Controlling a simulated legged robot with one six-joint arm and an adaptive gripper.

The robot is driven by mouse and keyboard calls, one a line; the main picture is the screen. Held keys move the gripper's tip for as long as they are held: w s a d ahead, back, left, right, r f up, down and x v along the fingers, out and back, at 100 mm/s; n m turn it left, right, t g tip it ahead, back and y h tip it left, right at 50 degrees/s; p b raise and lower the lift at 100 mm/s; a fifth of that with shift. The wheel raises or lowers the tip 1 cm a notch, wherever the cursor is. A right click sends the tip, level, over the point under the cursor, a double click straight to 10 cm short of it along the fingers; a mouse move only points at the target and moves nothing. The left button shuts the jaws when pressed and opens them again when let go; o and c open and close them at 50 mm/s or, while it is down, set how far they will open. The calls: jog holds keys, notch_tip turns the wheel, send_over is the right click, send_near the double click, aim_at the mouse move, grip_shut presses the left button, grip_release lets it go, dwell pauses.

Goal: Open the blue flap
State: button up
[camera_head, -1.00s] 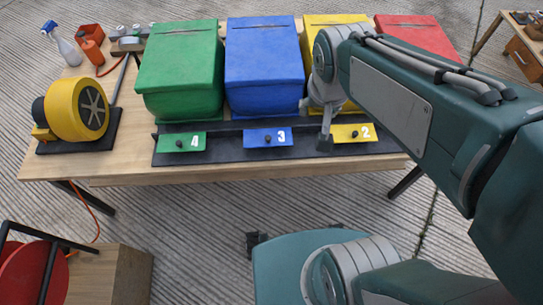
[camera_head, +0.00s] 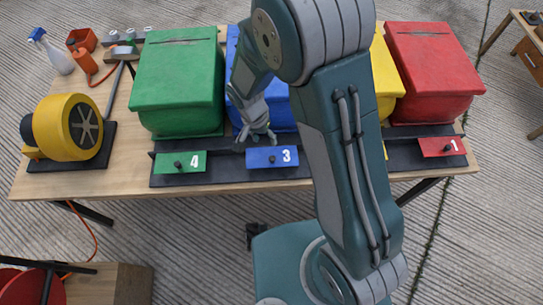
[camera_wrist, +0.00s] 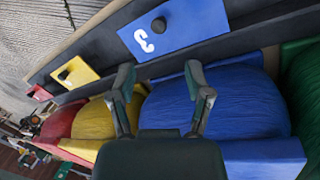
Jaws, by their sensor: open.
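The blue flap (camera_head: 272,157) is a small plate marked 3 with a dark knob, on the black rail in front of the blue box (camera_head: 234,70). It lies flat against the rail. It also shows in the wrist view (camera_wrist: 172,28), with its knob (camera_wrist: 158,24) clear. My gripper (camera_head: 259,136) is open and empty, just behind and above the flap, apart from the knob. In the wrist view its two fingers (camera_wrist: 160,82) spread below the flap, in front of the blue box (camera_wrist: 235,105). My arm hides most of the blue box in the head view.
A green flap (camera_head: 180,162) marked 4 is to the left and a red flap (camera_head: 441,147) marked 1 to the right. The yellow flap (camera_wrist: 76,72) shows in the wrist view. A yellow blower (camera_head: 68,127) stands left.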

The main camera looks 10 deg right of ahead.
aim_at(272, 158)
jog(key=x, duration=1)
jog(key=shift+d+f, duration=0.1)
jog(key=shift+f, duration=0.15)
jog(key=shift+c, duration=0.3)
grip_shut()
